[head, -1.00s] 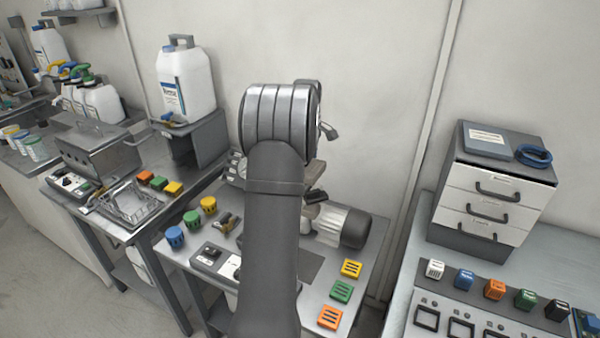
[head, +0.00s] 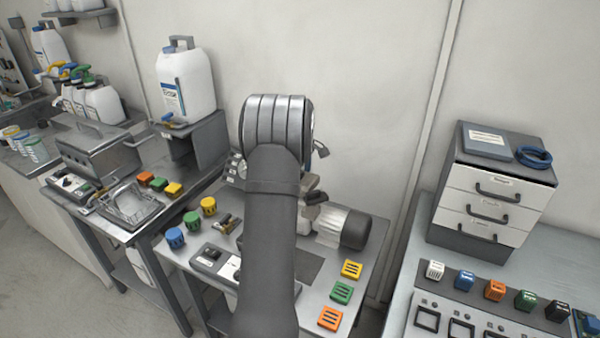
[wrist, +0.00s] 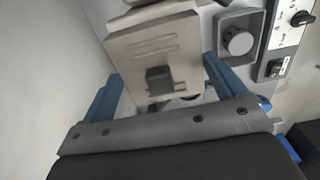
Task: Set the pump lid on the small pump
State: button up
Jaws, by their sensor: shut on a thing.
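The pump lid (wrist: 150,45) is a pale beige-grey square plate with a dark block-shaped knob, seen in the wrist view. My gripper (wrist: 163,80) has blue fingers at both sides of the lid and is shut on it. In the head view, my arm hides most of the gripper and lid. A machine with a pale ribbed body and dark rounded end (head: 345,228), perhaps the small pump, lies on the bench right of my arm. Its left part is hidden, and I cannot tell whether the lid touches it.
The bench also holds yellow, green and orange square blocks (head: 341,293) at its right edge, and blue, green and yellow round caps (head: 192,219) at left. A grey drawer cabinet (head: 492,190) stands on the right table. A white jug (head: 186,85) stands behind left.

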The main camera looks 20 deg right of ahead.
jog(key=shift+f, duration=0.3)
jog(key=o, duration=0.9)
notch_tip(320, 180, up, 13)
notch_tip(320, 180, down, 13)
jog(key=shift+f, duration=0.1)
jog(key=shift+r, duration=0.4)
dwell(0.4)
